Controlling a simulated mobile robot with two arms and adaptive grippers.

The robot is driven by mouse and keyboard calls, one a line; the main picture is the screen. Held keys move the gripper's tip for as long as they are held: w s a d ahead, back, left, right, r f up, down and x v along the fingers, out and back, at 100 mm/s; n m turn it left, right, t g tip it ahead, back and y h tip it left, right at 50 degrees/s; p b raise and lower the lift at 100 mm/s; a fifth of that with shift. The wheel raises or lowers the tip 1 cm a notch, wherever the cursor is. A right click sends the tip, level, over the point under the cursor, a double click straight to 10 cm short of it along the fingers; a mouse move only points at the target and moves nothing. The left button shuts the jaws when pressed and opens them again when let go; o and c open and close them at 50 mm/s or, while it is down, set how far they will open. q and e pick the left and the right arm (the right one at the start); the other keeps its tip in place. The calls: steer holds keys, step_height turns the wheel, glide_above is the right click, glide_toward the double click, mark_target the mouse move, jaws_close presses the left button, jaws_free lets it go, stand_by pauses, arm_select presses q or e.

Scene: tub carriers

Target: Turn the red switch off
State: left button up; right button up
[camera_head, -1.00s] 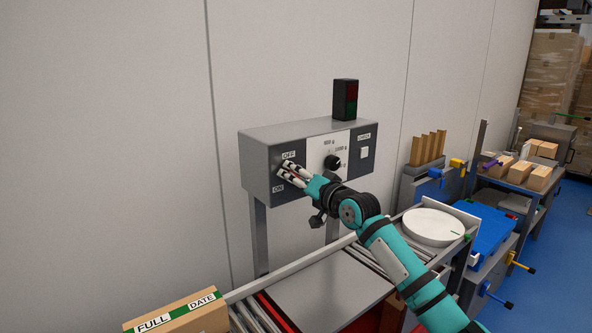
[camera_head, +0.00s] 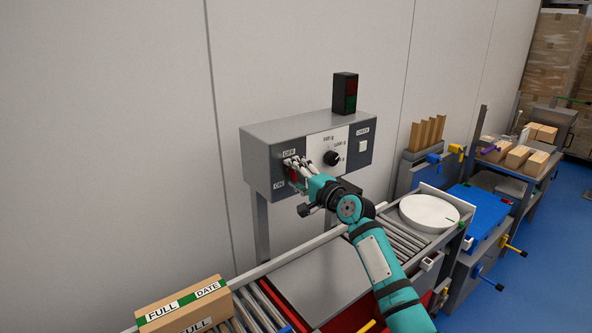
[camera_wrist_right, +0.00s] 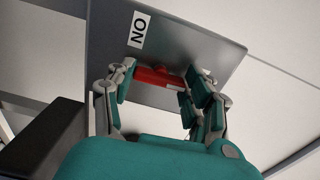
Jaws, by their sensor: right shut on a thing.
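The red switch (camera_head: 293,174) is on the left part of the grey control box (camera_head: 262,147), between the OFF label (camera_head: 289,153) and the ON label (camera_head: 279,185). My right gripper (camera_head: 294,164) is at the switch, its fingertips just below the OFF label. In the right wrist view, the red switch (camera_wrist_right: 156,76) lies between the fingers of my right gripper (camera_wrist_right: 158,82), which is shut on it. The ON label (camera_wrist_right: 139,29) shows above it there. The fingers partly hide the switch, so its exact tilt is hard to tell. My left gripper is out of view.
A black dial (camera_head: 331,158) and a white button (camera_head: 362,147) are to the right on the box. A signal lamp (camera_head: 345,93) stands on top. A roller conveyor (camera_head: 397,240) with a cardboard box (camera_head: 187,297) and a white round plate (camera_head: 429,212) lies below.

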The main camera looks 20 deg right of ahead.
steer(key=shift+m, duration=0.3)
stand_by(0.4)
steer(key=o, duration=1.2)
steer(key=shift+d, duration=0.1)
steer(key=shift+s+d+f, duration=0.1)
steer(key=shift+s, duration=0.25)
steer(key=v, duration=1.1)
steer(key=shift+s, duration=0.1)
